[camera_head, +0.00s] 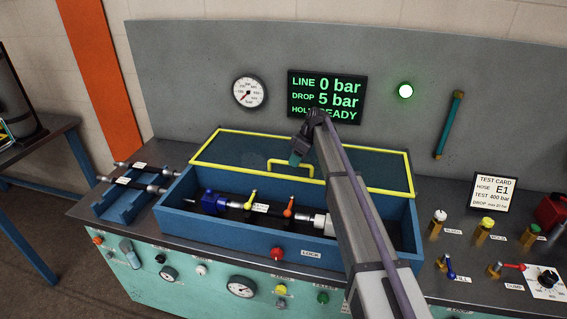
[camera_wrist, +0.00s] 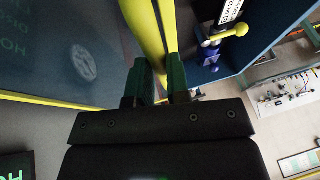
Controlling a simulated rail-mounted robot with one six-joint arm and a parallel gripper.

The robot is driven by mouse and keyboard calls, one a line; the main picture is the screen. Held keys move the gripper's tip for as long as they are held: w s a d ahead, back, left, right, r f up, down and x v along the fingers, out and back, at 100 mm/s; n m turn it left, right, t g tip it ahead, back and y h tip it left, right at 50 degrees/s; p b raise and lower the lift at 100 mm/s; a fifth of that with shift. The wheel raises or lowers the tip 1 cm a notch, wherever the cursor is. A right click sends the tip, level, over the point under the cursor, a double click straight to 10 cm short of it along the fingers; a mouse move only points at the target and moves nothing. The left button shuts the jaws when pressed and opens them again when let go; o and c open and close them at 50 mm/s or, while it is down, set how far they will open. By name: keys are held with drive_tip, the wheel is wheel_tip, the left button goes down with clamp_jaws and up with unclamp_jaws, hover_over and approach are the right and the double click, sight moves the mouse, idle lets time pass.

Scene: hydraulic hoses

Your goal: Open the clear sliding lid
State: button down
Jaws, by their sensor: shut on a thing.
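The clear sliding lid (camera_head: 409,172) has a yellow frame and lies toward the back of the blue box (camera_head: 180,222). The front of the box is uncovered. My gripper (camera_head: 296,159) is at the yellow handle (camera_head: 274,160) on the lid's front edge. In the wrist view my gripper (camera_wrist: 159,82) has its green fingers on both sides of a yellow bar (camera_wrist: 146,32), shut on it. The lid's clear panel (camera_wrist: 55,50) fills the left of that view. My arm hides part of the lid and box in the head view.
Inside the box lie a blue fitting (camera_head: 212,202), a yellow lever (camera_head: 252,196) and an orange lever (camera_head: 290,205). A red knob (camera_head: 277,254) sits by the LOCK label on the front. A pressure display (camera_head: 327,97) stands behind the lid. Brass valves (camera_head: 483,234) stand at right.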

drive_tip(key=c, duration=1.1)
unclamp_jaws()
drive_tip(key=p+v, duration=0.9)
drive_tip(key=v, duration=0.1)
drive_tip(key=shift+d+r+p, duration=0.2)
drive_tip(key=shift+r+p, duration=0.15)
drive_tip(key=shift+p, duration=0.05)
